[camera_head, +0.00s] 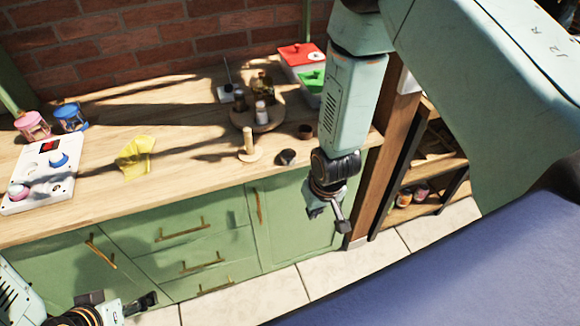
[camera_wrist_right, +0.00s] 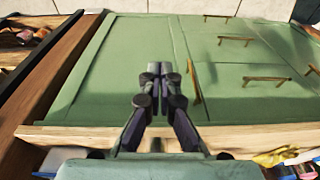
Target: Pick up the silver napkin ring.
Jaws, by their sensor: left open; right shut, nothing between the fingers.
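I cannot make out a silver napkin ring in either view. A small dark round object (camera_head: 287,157) lies near the counter's front edge, too small to identify. My right gripper (camera_head: 328,216) hangs in front of the green cabinet, below the counter edge. In the right wrist view its fingertips (camera_wrist_right: 160,70) are together and hold nothing, with the cabinet door behind them. My left gripper (camera_head: 122,300) is open at the bottom left, in front of the drawers and low, apart from the counter things.
The wooden counter (camera_head: 190,180) holds a yellow cloth (camera_head: 135,157), a wooden post on a base (camera_head: 249,146), a round tray (camera_head: 272,120) with bottles, a brown cup (camera_head: 305,131), red-lidded (camera_head: 301,54) and green-lidded boxes, and a white panel (camera_head: 38,178). The counter's front middle is clear.

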